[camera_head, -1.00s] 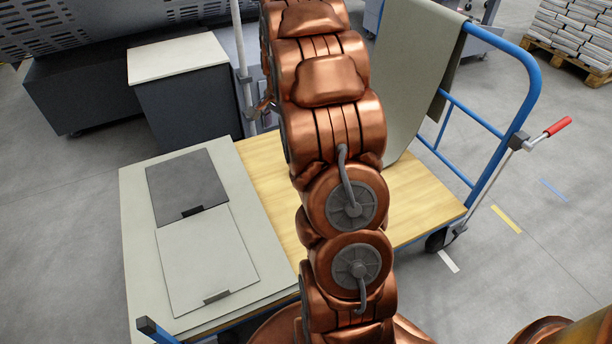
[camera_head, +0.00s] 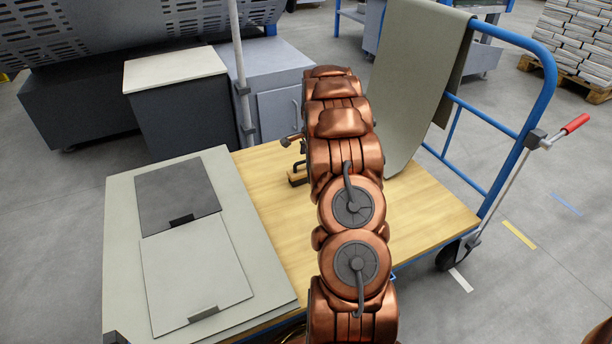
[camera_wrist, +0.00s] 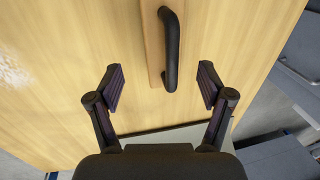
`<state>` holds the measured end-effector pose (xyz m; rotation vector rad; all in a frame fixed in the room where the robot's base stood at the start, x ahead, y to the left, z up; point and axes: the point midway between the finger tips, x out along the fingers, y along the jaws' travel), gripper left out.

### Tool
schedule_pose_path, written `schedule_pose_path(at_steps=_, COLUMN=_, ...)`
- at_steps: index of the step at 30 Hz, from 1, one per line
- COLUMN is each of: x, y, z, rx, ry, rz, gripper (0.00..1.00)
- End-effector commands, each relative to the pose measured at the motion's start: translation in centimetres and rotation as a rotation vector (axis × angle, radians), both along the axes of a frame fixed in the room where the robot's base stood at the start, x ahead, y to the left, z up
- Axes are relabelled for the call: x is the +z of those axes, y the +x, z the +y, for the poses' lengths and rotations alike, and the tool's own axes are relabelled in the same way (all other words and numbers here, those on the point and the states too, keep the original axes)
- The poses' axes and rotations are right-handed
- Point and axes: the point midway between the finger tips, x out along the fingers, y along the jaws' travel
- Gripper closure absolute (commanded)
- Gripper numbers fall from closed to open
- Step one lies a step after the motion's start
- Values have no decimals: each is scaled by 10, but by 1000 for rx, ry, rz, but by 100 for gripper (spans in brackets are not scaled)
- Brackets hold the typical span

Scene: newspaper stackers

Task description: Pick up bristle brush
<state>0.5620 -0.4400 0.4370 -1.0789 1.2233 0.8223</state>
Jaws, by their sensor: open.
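The bristle brush shows in the wrist view as a narrow wooden block with a black bow handle (camera_wrist: 171,50), lying on the wooden cart deck. In the head view its wooden block (camera_head: 297,181) peeks out left of my arm, partly hidden. Its bristles are not visible. My gripper (camera_wrist: 161,87) is open and empty in the wrist view. Its fingers are spread on either side of the brush's line, with the handle's near end roughly between the tips in the picture. I cannot tell the height gap.
The deck (camera_head: 430,205) has a blue rail (camera_head: 545,90) at right with a grey-green cloth (camera_head: 412,80) over it. A flat board (camera_head: 125,235) carrying a dark panel (camera_head: 180,192) and a light panel (camera_head: 195,270) lies at left. A thin post (camera_head: 238,60) stands behind.

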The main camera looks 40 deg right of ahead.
Motion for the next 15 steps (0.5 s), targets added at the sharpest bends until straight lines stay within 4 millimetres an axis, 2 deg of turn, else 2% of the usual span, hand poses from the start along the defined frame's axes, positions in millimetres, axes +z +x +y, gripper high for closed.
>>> schedule_pose_path(at_steps=10, x=-40, y=12, z=1, rx=0, ry=-1, rz=-1, gripper=20)
schedule_pose_path(at_steps=15, x=-48, y=14, z=0, rx=-1, ry=-2, rz=-3, gripper=20)
